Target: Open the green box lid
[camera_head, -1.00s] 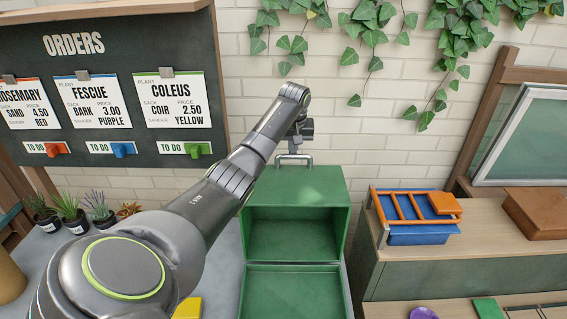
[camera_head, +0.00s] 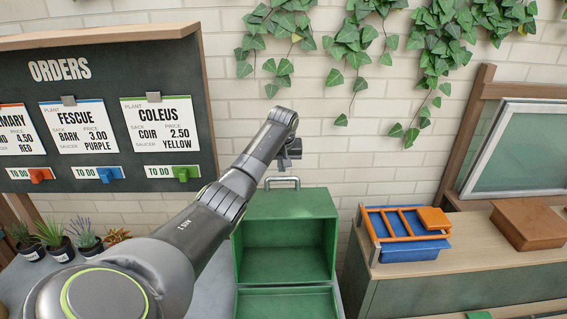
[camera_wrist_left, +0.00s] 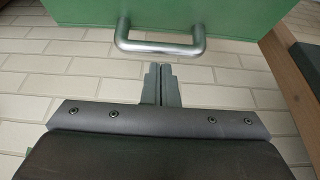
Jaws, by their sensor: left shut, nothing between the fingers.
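The green box (camera_head: 290,206) stands against the brick wall with its hollow inside facing me. Its upper part stands upright, and a second green section (camera_head: 285,301) lies open below and in front of it, cut off by the picture's bottom edge. A metal handle (camera_head: 282,182) is on top of the upright part. My left gripper (camera_head: 293,152) is above and behind the handle, shut and empty. In the left wrist view its fingers (camera_wrist_left: 160,70) point at the handle (camera_wrist_left: 160,49), close to it but not around it. My right gripper is out of view.
A blue tray with an orange rack (camera_head: 408,235) sits on the wooden counter at right, near a brown block (camera_head: 528,224). Several potted plants (camera_head: 55,240) stand at left under the orders board (camera_head: 110,110). My left arm crosses the lower left.

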